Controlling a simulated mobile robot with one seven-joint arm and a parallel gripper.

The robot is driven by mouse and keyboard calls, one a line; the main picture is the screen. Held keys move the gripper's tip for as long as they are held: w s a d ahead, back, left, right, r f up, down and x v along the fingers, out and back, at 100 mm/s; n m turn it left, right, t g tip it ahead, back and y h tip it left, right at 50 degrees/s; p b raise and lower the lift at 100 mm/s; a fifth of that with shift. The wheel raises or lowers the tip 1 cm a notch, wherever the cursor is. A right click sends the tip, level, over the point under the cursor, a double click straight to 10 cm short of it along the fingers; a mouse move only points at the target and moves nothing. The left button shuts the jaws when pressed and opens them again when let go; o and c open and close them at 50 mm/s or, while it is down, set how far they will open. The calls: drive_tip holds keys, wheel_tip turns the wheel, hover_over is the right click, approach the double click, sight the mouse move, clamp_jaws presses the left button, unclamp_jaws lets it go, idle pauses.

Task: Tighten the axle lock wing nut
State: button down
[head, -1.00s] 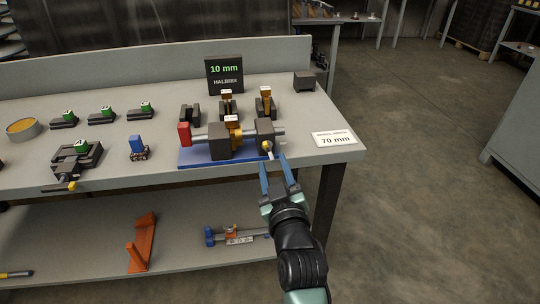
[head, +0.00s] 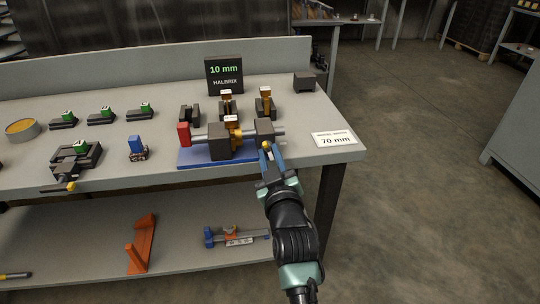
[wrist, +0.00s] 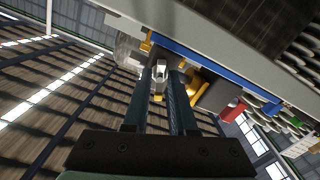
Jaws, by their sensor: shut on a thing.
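The axle fixture sits on a blue base plate (head: 198,161) near the bench's front edge. It has a red end piece (head: 184,134), two dark blocks, a grey axle (head: 279,132) and an orange clamp piece (head: 235,134) between the blocks. The wing nut (head: 265,145), with a yellow part, is on the front of the right dark block (head: 265,129). My gripper (head: 273,155) reaches it from the front, its blue fingers shut on it. In the wrist view the nut's pale metal and yellow end (wrist: 158,96) show between the fingers (wrist: 162,86). The fingers partly hide the nut in the head view.
A "70 mm" card (head: 334,140) lies to the right, and a "10 mm" display (head: 224,74) stands behind. Several small clamps stand around the fixture. A blue-topped part (head: 137,146) is to its left. A lower shelf holds an orange bracket (head: 142,243).

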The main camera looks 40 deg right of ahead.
drive_tip(key=shift+m, duration=0.3)
drive_tip(key=m+p, duration=0.1)
drive_tip(key=m, duration=0.2)
drive_tip(key=shift+a+m, duration=0.1)
drive_tip(key=shift+m, duration=0.2)
drive_tip(key=m+p, duration=0.5)
drive_tip(key=m, duration=1)
idle(1.1)
drive_tip(key=c, duration=0.9)
unclamp_jaws()
drive_tip(key=shift+r, duration=0.1)
